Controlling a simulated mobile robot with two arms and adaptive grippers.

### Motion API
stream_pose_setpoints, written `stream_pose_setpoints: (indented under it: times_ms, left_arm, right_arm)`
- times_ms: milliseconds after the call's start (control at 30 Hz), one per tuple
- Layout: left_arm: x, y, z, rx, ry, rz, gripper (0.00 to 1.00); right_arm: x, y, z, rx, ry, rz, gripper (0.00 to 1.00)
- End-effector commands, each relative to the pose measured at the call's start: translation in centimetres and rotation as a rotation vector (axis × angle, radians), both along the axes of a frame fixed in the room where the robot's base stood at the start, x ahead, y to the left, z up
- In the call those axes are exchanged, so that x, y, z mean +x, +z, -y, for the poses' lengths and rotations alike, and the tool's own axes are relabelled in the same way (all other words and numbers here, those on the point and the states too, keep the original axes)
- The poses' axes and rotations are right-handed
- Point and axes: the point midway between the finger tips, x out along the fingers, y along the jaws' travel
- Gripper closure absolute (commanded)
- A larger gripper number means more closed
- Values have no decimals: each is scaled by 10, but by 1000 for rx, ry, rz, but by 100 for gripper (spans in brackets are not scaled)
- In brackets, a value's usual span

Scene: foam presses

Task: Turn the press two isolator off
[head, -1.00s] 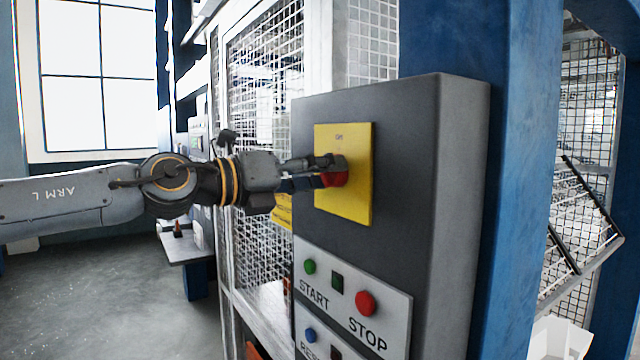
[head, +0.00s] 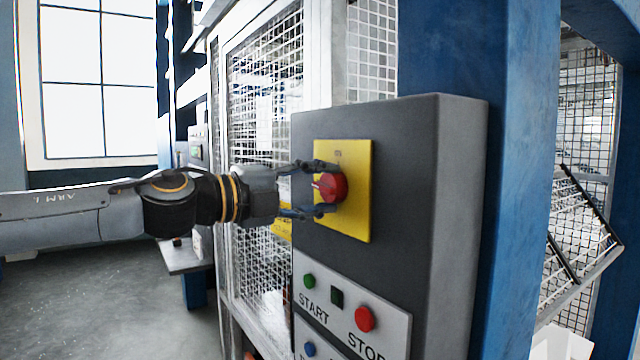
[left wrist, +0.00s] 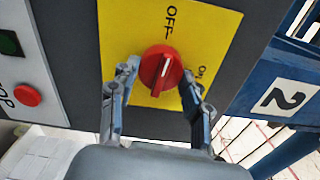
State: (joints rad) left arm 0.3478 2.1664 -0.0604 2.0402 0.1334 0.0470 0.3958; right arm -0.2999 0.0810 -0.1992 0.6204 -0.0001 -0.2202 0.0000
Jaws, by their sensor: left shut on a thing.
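The press isolator is a red rotary knob (head: 333,187) on a yellow plate (head: 352,225), fixed to a dark grey control box. My left gripper (head: 318,187) is shut on the knob, one finger above it and one below in the head view. In the left wrist view the fingers (left wrist: 160,105) flank the red knob (left wrist: 160,72). There the white line on the knob points up, close to the OFF lettering (left wrist: 171,18). The ON lettering (left wrist: 201,73) lies to the right. My right gripper is not in view.
Below the yellow plate is a panel with a green START button (head: 309,281) and a red STOP button (head: 364,319). A blue post (head: 525,180) stands right of the box, mesh guarding (head: 265,90) behind it. A "2" label (left wrist: 283,99) shows in the wrist view.

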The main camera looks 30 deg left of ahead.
Motion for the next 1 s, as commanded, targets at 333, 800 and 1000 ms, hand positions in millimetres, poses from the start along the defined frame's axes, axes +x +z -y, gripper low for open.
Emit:
stream_pose_setpoints:
  times_ms: [333, 800, 1000]
  left_arm:
    - [0, 1, 0, -110, 1, -44, 84]
    - [0, 0, 0, -126, 1, -52, 84]
    - [0, 0, 0, -126, 1, -52, 29]
  right_arm:
    - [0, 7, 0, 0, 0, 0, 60]
    - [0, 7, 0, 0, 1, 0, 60]
    - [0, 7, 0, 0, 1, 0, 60]
